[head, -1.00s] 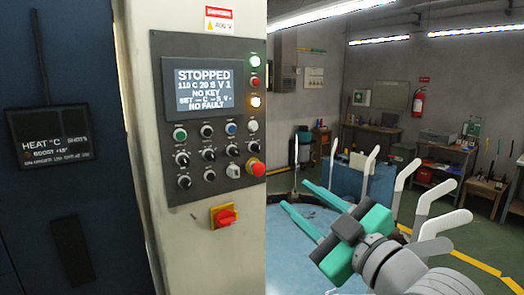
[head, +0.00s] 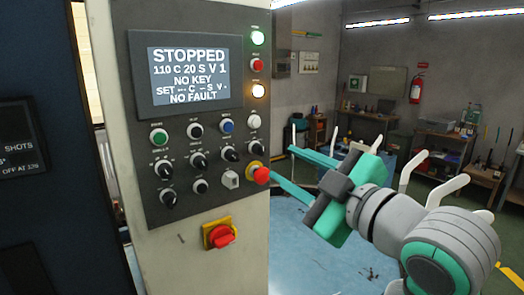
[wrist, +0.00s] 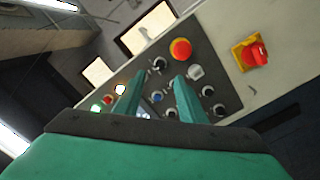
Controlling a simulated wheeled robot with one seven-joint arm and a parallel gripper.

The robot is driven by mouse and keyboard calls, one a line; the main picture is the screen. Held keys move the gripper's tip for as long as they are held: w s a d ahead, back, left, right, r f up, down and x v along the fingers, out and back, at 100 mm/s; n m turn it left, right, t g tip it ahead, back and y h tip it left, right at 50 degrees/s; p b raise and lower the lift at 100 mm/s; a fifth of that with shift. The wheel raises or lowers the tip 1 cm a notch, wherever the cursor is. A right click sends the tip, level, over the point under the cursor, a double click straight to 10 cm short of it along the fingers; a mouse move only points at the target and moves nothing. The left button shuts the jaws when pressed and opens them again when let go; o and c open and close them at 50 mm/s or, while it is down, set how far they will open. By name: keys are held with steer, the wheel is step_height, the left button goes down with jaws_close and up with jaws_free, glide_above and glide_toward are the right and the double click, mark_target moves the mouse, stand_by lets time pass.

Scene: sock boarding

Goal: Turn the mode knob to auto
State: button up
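The control panel (head: 180,120) is dark grey, on a pale cabinet front. Several black rotary knobs with white pointer marks sit below its screen, such as one at lower left (head: 167,199) and one in the middle row (head: 198,161). Their labels are too small to read, so I cannot tell which is the mode knob. The screen (head: 187,75) reads STOPPED, NO KEY, NO FAULT. My gripper (head: 282,165) is open and empty, right of the panel in the head view. In the wrist view its fingers (wrist: 157,80) point at the panel and overlap some controls.
A red emergency stop (head: 262,175) on a yellow base sticks out at the panel's right edge. A white key-type switch (head: 230,180) sits beside it. A red and yellow isolator (head: 220,234) is below. Pale curved posts (head: 415,170) stand behind my arm.

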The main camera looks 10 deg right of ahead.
mark_target(263, 152)
steer(key=x, duration=0.8)
steer(key=shift+w+a, duration=0.15)
steer(key=shift+w, duration=0.05)
jaws_close()
